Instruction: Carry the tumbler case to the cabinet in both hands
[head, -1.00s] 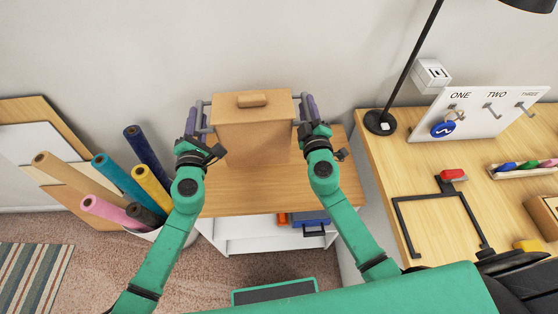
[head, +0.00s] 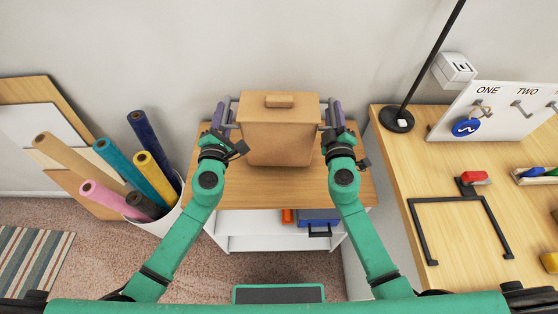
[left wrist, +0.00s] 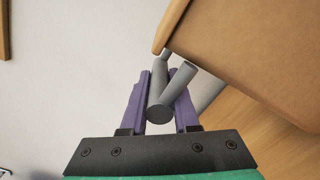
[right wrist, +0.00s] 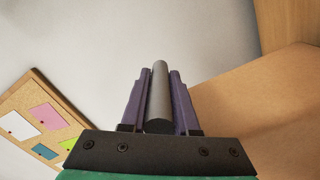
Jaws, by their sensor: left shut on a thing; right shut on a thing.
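The tumbler case (head: 280,135) is a tan box with a lid and a small knob on top. It appears upright, over the wooden top of the low cabinet (head: 270,187); I cannot tell whether it touches the top. My left gripper (head: 222,115) is shut on the grey bar handle at the case's left side, which shows between the purple fingers in the left wrist view (left wrist: 160,95). My right gripper (head: 335,115) is shut on the grey handle at the right side, also seen in the right wrist view (right wrist: 158,95). The case's underside is hidden.
A white bin (head: 160,222) of several coloured rolls stands left of the cabinet, near leaning boards (head: 32,125). At right is a wooden desk (head: 400,165) with a black lamp (head: 397,119) and a hook board (head: 500,122). The cabinet's open shelf holds a blue case (head: 318,217).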

